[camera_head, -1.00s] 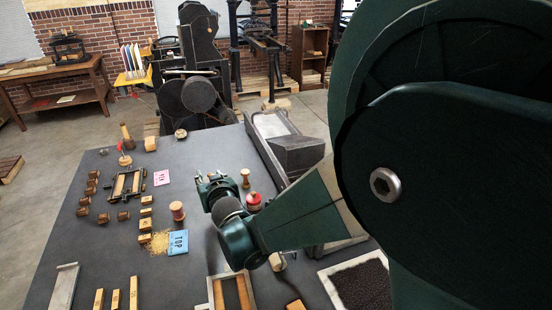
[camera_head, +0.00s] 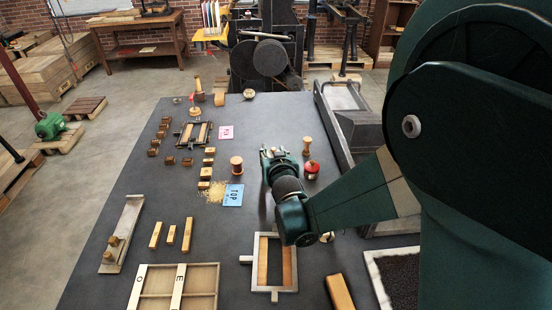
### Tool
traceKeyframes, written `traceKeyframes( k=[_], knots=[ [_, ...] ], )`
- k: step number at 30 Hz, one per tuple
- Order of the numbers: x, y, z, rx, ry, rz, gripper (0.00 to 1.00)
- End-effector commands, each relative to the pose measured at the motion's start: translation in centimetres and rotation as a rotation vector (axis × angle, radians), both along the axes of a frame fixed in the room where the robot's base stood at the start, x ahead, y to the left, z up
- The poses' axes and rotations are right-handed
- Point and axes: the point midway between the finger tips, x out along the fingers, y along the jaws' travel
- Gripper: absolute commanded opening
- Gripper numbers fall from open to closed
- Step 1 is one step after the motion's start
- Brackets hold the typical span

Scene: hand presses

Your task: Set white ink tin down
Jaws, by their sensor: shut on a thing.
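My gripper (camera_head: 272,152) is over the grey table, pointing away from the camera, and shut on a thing. That thing is almost wholly hidden by the fingers and wrist. I take it for the white ink tin, but its shape and colour do not show clearly. Whether it touches the table cannot be told. To the right of the gripper stands a red-topped round tin (camera_head: 311,168). A small pale round thing (camera_head: 327,237) shows partly from behind my arm, too covered to name.
A wooden frame (camera_head: 292,266) lies in front. Bare table (camera_head: 255,120) shows beyond the gripper.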

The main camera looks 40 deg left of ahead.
Motion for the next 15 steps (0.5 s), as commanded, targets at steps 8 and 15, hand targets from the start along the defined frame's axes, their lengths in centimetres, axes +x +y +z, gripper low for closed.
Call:
traceKeyframes(
  k=[8,15],
  knots=[
    [0.0,0.0,-2.8,0.0,0.0,0.0,0.16],
    [0.0,0.0,-3.2,0.0,0.0,0.0,0.16]
  ],
)
